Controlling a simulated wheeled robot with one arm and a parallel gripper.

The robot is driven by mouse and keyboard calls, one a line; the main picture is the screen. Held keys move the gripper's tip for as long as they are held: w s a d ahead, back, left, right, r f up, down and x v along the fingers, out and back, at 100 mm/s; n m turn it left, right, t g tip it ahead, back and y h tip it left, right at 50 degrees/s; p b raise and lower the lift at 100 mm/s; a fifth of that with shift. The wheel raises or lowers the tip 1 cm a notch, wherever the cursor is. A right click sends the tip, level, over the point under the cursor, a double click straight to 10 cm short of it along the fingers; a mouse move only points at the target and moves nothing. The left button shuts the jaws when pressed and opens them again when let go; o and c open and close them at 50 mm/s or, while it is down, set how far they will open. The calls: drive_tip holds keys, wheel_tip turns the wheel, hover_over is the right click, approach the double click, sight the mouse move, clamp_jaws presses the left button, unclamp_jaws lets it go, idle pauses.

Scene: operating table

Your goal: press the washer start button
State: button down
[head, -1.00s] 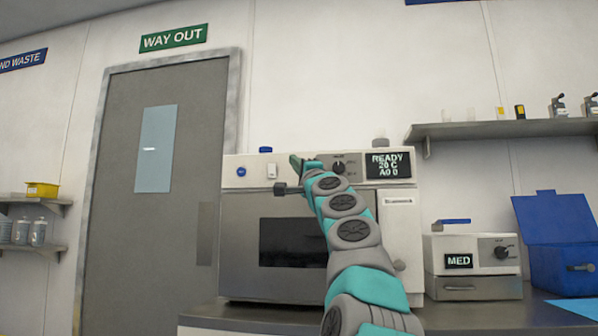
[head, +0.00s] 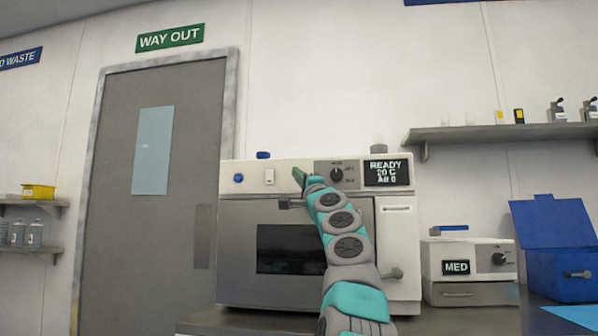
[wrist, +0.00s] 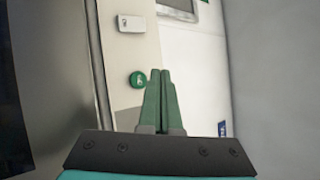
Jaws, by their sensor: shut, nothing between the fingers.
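The washer (head: 235,260) is a cream and grey cabinet with a dark window, standing on the counter. Its display (head: 388,172) reads READY 20 C. My gripper (head: 298,176) is in front of its upper panel, left of the dial (head: 337,174). In the wrist view, my gripper (wrist: 161,72) is shut and empty, with its green fingers together. A round green button (wrist: 137,79) with a pale mark shows on the cream panel just left of the fingertips. I cannot tell whether they touch the panel. In the head view, my gripper and arm hide that part of the panel.
A white switch (head: 269,177) and a blue round button (head: 239,178) sit on the panel's left. A handle (head: 290,204) sticks out below my gripper. A box marked MED (head: 480,258) and an open blue case (head: 553,240) stand to the right.

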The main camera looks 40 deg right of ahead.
drive_tip(key=shift+w+d+p, duration=0.9)
drive_tip(key=shift+d+p, duration=0.05)
drive_tip(key=shift+d, duration=0.1)
drive_tip(key=shift+d, duration=0.1)
idle(1.3)
drive_tip(key=shift+w+d+p, duration=0.25)
drive_tip(key=shift+d+p, duration=0.05)
drive_tip(key=shift+p, duration=0.15)
drive_tip(key=shift+w+d, duration=0.25)
idle(0.7)
idle(0.3)
drive_tip(key=shift+s+a+b, duration=0.5)
drive_tip(key=shift+a+b, duration=0.1)
drive_tip(key=shift+b, duration=0.05)
drive_tip(key=shift+a, duration=0.1)
